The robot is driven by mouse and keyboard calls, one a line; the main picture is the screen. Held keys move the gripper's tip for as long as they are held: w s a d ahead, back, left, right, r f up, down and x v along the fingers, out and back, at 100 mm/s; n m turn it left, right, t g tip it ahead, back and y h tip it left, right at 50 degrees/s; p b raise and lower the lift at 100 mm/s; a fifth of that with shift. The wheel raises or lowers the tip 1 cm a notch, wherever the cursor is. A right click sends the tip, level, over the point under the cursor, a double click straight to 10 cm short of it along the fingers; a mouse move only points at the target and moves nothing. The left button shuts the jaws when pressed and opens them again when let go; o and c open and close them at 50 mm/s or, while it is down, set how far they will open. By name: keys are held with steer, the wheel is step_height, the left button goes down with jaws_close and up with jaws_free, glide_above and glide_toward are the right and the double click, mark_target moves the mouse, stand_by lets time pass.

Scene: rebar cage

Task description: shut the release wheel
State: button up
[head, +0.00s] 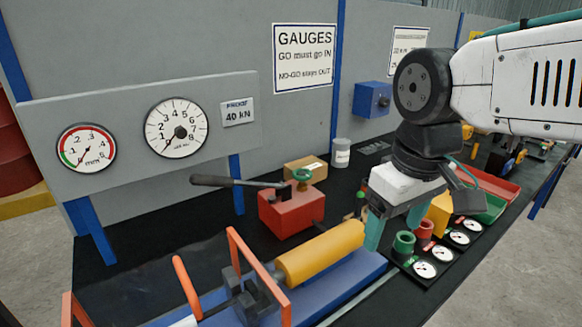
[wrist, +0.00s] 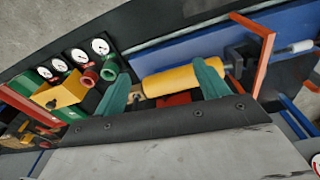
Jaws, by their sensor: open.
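The release wheel (head: 302,174) is a small green handwheel on top of the red pump body (head: 291,208). It stands near the base of the pump's dark lever (head: 225,182). My gripper (head: 394,228) is open and empty, to the right of the wheel and apart from it. Its two teal fingers point down, near the yellow cylinder's right end. In the wrist view, my gripper (wrist: 163,84) has its fingers spread, with the yellow cylinder beyond them. A red patch of the pump (wrist: 174,100) shows low between the fingers. I cannot make out the wheel there.
The yellow cylinder (head: 320,252) lies on a blue bed with an orange frame (head: 262,262) in front of the pump. Green and red rings (head: 403,244) and white dials stand at right. A cardboard box (head: 306,167) is behind the pump. A gauge panel (head: 140,130) stands at left.

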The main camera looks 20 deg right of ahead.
steer(key=w+r+n, duration=0.3)
steer(key=w+n, duration=0.3)
steer(key=w, duration=0.6)
steer(key=n+g, duration=0.1)
steer(key=n, duration=1)
glide_above(303, 173)
step_height(303, 173, down, 4)
steer(key=shift+s+r, duration=0.1)
steer(key=shift+s, duration=0.05)
steer(key=shift+w+f, duration=0.2)
steer(key=shift+f, duration=0.1)
step_height(303, 173, down, 7)
steer(key=shift+f, duration=0.2)
steer(key=c, duration=1)
